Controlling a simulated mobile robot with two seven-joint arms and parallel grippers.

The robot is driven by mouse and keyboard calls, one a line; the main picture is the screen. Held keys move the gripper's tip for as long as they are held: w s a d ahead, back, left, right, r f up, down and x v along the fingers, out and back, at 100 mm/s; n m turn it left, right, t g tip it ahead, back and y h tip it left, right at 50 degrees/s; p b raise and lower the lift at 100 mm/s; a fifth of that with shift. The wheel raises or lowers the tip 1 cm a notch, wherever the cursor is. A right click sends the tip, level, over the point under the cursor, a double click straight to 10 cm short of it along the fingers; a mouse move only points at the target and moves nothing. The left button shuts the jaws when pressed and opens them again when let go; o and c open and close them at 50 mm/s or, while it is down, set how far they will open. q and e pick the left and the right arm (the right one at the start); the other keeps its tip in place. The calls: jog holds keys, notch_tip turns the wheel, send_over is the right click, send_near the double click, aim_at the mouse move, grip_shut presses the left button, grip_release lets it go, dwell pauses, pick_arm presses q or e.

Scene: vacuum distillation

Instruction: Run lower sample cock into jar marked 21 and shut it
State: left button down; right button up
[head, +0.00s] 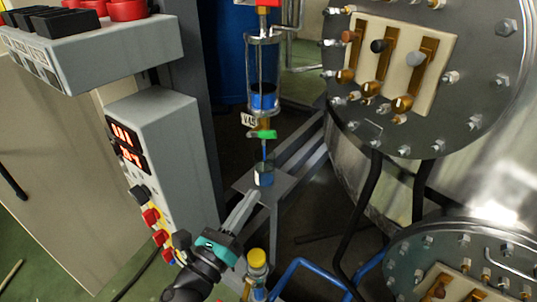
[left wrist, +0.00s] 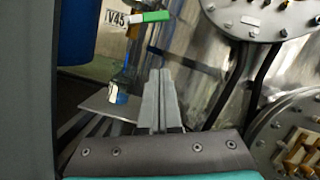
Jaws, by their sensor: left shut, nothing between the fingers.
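The sample cock with a green handle (head: 262,134) sits below a sight glass with blue liquid (head: 263,100). Its handle lies roughly crosswise to the pipe. It also shows in the left wrist view (left wrist: 154,16), beside a tag reading V45. A small glass jar (head: 264,175) with blue in it stands under the cock on a metal shelf; it also shows in the left wrist view (left wrist: 120,92). I cannot read its marking. A thin bluish line runs from cock to jar; I cannot tell spout from liquid. My left gripper (head: 254,196) is shut and empty, below and near the jar.
A grey control box (head: 165,150) with red displays and knobs stands at the left. A large flanged steel vessel (head: 420,130) fills the right, with black and blue pipes below. A yellow-topped fitting (head: 257,260) stands close to my left wrist.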

aim_at(262, 134)
pick_arm(q)
jog(key=w+d+r+p, duration=0.1)
jog(key=w+d+r, duration=0.2)
jog(key=w+r, duration=0.3)
jog(key=shift+w+d, duration=0.25)
jog(key=shift+w, duration=1.1)
pick_arm(e)
jog(key=shift+s+f, duration=0.2)
jog(key=shift+f, duration=0.3)
jog(key=shift+s+f, duration=0.15)
jog(key=shift+f, duration=0.35)
jog(key=shift+r, duration=0.1)
